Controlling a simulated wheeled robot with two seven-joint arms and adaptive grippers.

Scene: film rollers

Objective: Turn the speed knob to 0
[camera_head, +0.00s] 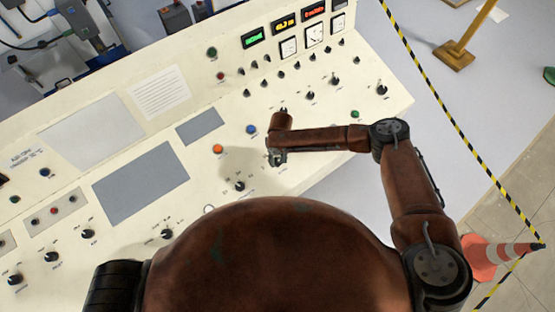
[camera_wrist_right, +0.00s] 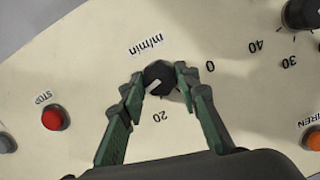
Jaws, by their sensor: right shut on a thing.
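The speed knob (camera_wrist_right: 158,75) is a small round black knob with a pale pointer mark, on the cream panel (camera_wrist_right: 90,85). In the right wrist view it has "m/min" printed above it, "0" to its right and "20" below it. The pale mark appears on its lower left part. My right gripper (camera_wrist_right: 160,81) has its green fingers shut on the knob, one on each side. My left gripper is not in view.
Another black knob (camera_wrist_right: 302,12) with "30" and "40" marks is close on the right. A red STOP button (camera_wrist_right: 53,119) and an orange button (camera_wrist_right: 313,140) flank the gripper. A traffic cone (camera_head: 490,256) stands on the floor right of the console.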

